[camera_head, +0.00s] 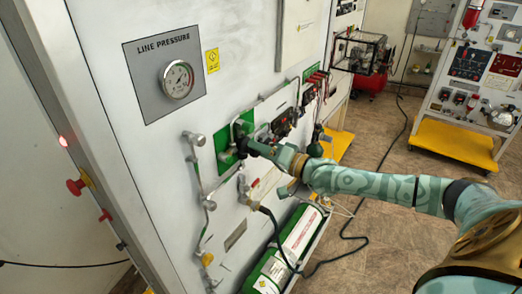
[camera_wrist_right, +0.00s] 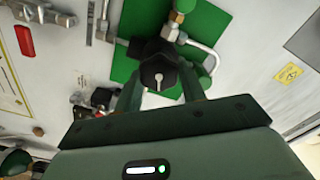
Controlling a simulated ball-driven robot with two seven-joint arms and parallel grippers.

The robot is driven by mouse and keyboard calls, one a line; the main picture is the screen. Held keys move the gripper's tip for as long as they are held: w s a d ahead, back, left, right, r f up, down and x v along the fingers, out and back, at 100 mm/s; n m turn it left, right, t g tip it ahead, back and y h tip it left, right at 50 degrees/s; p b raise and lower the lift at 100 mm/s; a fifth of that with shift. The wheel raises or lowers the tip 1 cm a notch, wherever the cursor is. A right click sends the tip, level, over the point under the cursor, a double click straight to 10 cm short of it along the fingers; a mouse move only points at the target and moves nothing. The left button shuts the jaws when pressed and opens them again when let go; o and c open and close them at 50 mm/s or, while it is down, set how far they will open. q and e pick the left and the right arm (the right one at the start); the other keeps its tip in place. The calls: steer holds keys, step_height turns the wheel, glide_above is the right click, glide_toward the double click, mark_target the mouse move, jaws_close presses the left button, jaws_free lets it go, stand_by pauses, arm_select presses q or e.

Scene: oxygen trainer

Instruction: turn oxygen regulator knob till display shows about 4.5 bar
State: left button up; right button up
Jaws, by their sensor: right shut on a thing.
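The black regulator knob (camera_wrist_right: 160,70) shows in the wrist view in front of a green plate (camera_wrist_right: 203,22), with a pale pointer mark on its face. My right gripper (camera_wrist_right: 159,84) is shut on the knob, one finger on each side. In the head view the right gripper (camera_head: 243,142) reaches the green plate (camera_head: 222,141) on the panel and mostly hides the knob. A dark display unit (camera_head: 284,123) sits to the right of the plate; its reading is too small to tell. My left gripper is in neither view.
A round line pressure gauge (camera_head: 178,79) is at the upper left of the white panel; its reading is not legible. Metal pipes and fittings (camera_head: 194,139) stand out around the plate. A green cylinder (camera_head: 295,235) lies below.

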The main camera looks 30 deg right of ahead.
stand_by(0.3)
steer(key=o, duration=1)
steer(key=shift+c, duration=0.2)
steer(key=v, duration=1.6)
steer(key=shift+d+p, duration=0.15)
steer(key=shift+p, duration=0.25)
steer(key=shift+s+f, duration=0.1)
